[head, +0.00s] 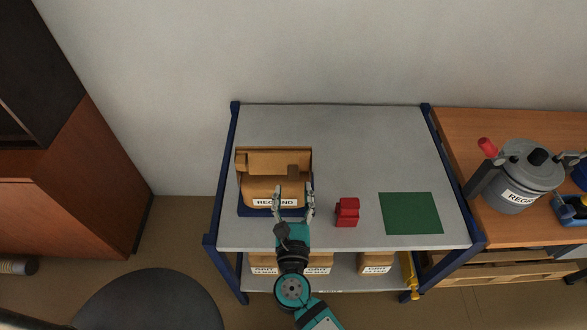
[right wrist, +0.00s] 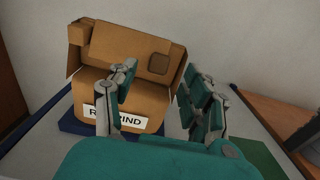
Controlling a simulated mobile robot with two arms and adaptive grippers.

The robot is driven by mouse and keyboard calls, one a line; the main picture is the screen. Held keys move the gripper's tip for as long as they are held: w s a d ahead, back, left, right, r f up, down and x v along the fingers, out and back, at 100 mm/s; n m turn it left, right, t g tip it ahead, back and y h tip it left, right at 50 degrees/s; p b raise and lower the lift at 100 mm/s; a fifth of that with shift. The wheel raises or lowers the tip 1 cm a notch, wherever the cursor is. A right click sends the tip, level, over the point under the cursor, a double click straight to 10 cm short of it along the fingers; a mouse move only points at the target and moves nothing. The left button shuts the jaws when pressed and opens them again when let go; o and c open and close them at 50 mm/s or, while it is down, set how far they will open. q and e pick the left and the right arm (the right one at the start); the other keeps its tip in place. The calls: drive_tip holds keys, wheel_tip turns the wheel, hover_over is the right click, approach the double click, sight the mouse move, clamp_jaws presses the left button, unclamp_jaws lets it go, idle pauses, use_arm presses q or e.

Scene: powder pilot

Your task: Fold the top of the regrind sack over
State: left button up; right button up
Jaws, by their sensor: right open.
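The regrind sack (head: 262,188) is a brown paper sack with a white label, standing on a dark blue base (head: 247,211) at the left of the grey table top. Its top is a brown flap-like panel (head: 255,160) standing at the back, with a darker square patch on its right part. The sack also shows in the right wrist view (right wrist: 90,90). My right gripper (head: 295,190) is open at the sack's front right corner. In the right wrist view one finger (right wrist: 125,80) overlaps the sack's front and the other is to its right. My left gripper is out of view.
A red object (head: 347,212) stands right of the gripper, and a green mat (head: 411,213) lies further right. Several labelled sacks (head: 376,263) are on the lower shelf. A wooden bench (head: 470,135) with a grey canister (head: 522,180) adjoins on the right. The table's back is clear.

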sight(293, 174)
drive_tip(key=w, duration=0.6)
drive_tip(key=shift+w+p, duration=0.2)
drive_tip(key=shift+p, duration=0.15)
clamp_jaws()
